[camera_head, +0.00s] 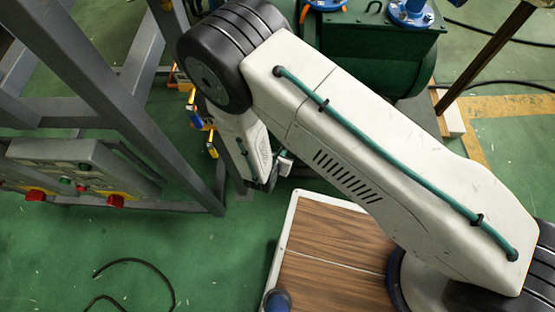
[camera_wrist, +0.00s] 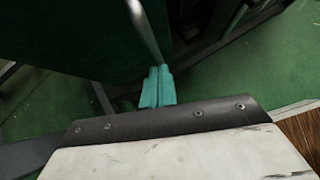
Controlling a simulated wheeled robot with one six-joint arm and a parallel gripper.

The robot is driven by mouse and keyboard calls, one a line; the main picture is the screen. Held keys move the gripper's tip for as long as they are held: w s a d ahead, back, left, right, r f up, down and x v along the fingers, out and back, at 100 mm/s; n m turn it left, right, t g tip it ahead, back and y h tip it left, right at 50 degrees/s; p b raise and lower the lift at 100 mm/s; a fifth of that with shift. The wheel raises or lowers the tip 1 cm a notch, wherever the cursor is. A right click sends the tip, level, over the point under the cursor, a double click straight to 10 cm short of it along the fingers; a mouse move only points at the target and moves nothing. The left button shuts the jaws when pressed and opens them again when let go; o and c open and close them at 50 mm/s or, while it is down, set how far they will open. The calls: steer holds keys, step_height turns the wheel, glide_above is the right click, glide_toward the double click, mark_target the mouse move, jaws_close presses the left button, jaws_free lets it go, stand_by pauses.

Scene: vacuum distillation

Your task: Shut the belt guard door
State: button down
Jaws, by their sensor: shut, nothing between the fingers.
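My gripper (camera_wrist: 157,78) shows in the wrist view as two teal fingers pressed together and empty. A grey metal bar (camera_wrist: 143,28), perhaps a handle, comes down from the top edge to just above the fingertips. I cannot tell whether they touch it. A dark green panel (camera_wrist: 70,38) fills the upper left of the wrist view and may be the belt guard door. How far it stands open cannot be told. In the head view my arm covers the middle, and the door cannot be made out.
In the head view, a dark green machine (camera_head: 368,45) with blue flanges stands at the top. A grey frame (camera_head: 115,100) with a control panel (camera_head: 85,165) is on the left. A black cable (camera_head: 150,266) lies on the green floor, which is otherwise open at lower left.

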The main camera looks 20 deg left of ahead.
steer(key=shift+w, duration=0.1)
steer(key=shift+w+d, duration=0.3)
steer(key=shift+w, duration=0.45)
steer(key=shift+w+d, duration=0.3)
steer(key=shift+w, duration=0.45)
steer(key=s+d+f+v, duration=0.1)
steer(key=s+f+v, duration=0.1)
steer(key=v, duration=1.1)
steer(key=shift+d, duration=0.3)
steer(key=shift+r, duration=0.1)
